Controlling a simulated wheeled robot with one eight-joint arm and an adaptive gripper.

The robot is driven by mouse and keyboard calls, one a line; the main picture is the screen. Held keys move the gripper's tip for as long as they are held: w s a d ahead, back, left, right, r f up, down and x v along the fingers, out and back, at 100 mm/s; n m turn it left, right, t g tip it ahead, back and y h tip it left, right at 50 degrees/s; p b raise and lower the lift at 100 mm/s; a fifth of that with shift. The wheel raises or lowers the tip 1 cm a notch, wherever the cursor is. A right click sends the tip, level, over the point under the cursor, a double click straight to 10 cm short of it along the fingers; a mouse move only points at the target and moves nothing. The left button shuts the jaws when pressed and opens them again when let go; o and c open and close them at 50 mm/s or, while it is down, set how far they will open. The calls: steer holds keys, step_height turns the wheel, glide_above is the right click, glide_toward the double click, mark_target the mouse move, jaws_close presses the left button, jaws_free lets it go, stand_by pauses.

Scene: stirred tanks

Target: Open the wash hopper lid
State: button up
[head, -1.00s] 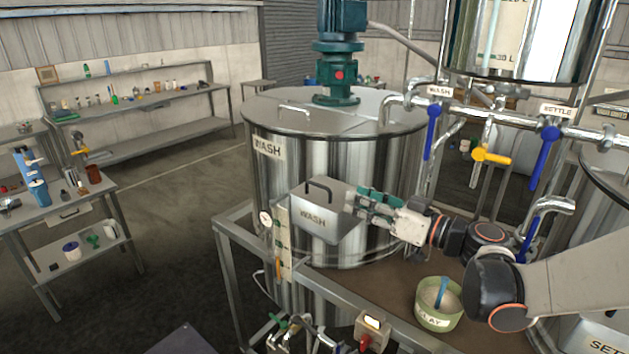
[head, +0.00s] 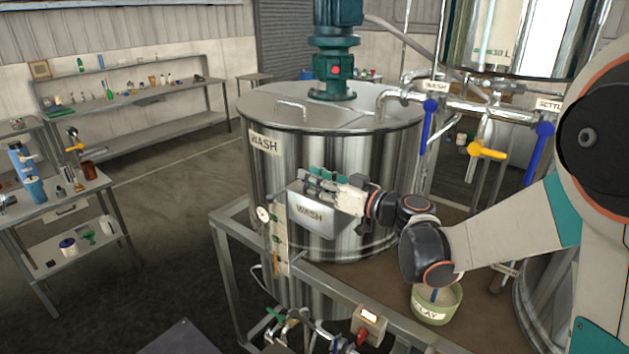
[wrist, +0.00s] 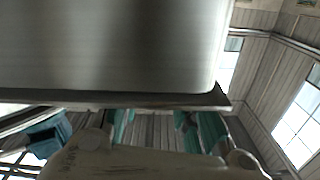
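The wash hopper (head: 311,217) is a grey metal box with a WASH label, fixed to the front of the steel wash tank (head: 285,165). Its lid (head: 296,193) lies down on it. My gripper (head: 313,178) is over the lid, reaching in from the right, and covers the dark lid handle. In the wrist view, a brushed metal box with a dark rim (wrist: 150,98) fills the upper left. The teal fingers of my gripper (wrist: 155,125) stand apart below that rim, their tips hidden behind it. Whether they hold the handle cannot be told.
A green CLAY tub (head: 436,305) stands on the brown deck below my arm. Pipes with blue valve levers (head: 428,130) and a yellow one (head: 487,152) are right of the tank. A gauge (head: 263,214) is left of the hopper. Benches stand further left across open floor.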

steer(key=shift+c, duration=0.3)
jaws_close()
steer(key=shift+w+r, duration=0.1)
